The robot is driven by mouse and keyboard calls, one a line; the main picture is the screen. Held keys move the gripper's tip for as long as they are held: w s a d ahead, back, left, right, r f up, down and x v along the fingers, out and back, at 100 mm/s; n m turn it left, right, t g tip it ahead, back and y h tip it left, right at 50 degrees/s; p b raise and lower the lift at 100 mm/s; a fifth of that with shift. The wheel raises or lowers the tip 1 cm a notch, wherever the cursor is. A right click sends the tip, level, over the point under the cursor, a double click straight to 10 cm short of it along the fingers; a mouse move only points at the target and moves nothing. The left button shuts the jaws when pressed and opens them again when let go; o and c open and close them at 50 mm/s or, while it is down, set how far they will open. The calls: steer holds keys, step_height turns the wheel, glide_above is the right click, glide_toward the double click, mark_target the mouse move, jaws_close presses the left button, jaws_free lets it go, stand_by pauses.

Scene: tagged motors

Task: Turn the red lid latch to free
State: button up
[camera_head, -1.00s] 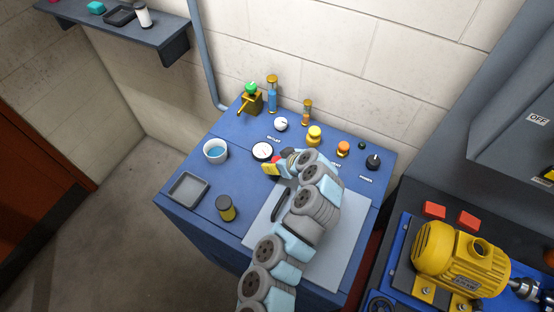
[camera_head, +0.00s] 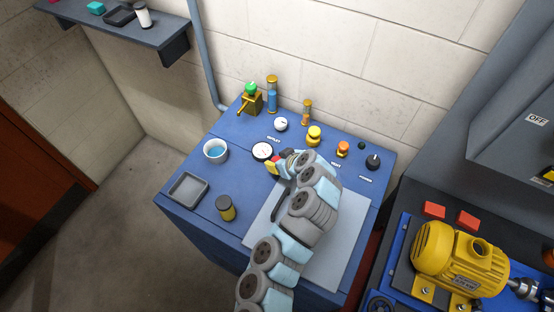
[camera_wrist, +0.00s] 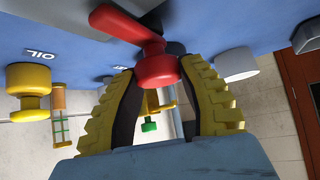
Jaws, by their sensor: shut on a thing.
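The red latch (camera_wrist: 155,66) shows large in the wrist view, with a round red hub and a red lever (camera_wrist: 122,22) reaching up and left. My gripper (camera_wrist: 158,74) has its yellow ribbed fingers on both sides of the hub, shut on it. In the head view, a small bit of the red latch (camera_head: 276,158) shows beside my gripper (camera_head: 272,167). The rest of it is hidden by my gripper and wrist. A pale grey panel (camera_head: 320,255) with a dark handle (camera_head: 280,204) lies on the blue bench top, partly under my arm.
A white dial gauge (camera_head: 262,151) is close to my gripper. Yellow (camera_head: 314,135) and orange (camera_head: 343,148) knobs and a black knob (camera_head: 373,161) stand behind and right. A cup of blue liquid (camera_head: 215,151), grey tray (camera_head: 188,189) and dark jar (camera_head: 226,208) are left.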

steer(key=m+t+h+p, duration=0.1)
steer(key=m, duration=0.1)
steer(key=m+h+p, duration=0.2)
steer(key=shift+s+a+r+m+t+h+p, duration=0.1)
steer(key=shift+a+m+t+h+p, duration=0.05)
steer(key=shift+m+t+h+p, duration=0.2)
steer(key=shift+m+h+p, duration=0.5)
steer(key=shift+m+h, duration=0.05)
steer(key=shift+m, duration=0.4)
steer(key=shift+f+m+h, duration=0.25)
steer(key=shift+m+h, duration=0.65)
steer(key=shift+m, duration=0.2)
steer(key=m+h+b, duration=0.2)
steer(key=b, duration=0.1)
steer(key=m+h+b, duration=0.1)
steer(key=m, duration=0.1)
steer(key=shift+w+f, duration=0.2)
steer(key=shift+f, duration=0.1)
steer(key=m+g+h+b, duration=0.2)
steer(key=m+b, duration=0.1)
steer(key=b, duration=0.4)
steer(key=m+g+b, duration=0.1)
steer(key=shift+r+m+h+b, duration=0.2)
steer(key=shift+m+h+b, duration=0.1)
steer(key=shift+h+b, duration=0.1)
steer(key=shift+s+r, duration=0.1)
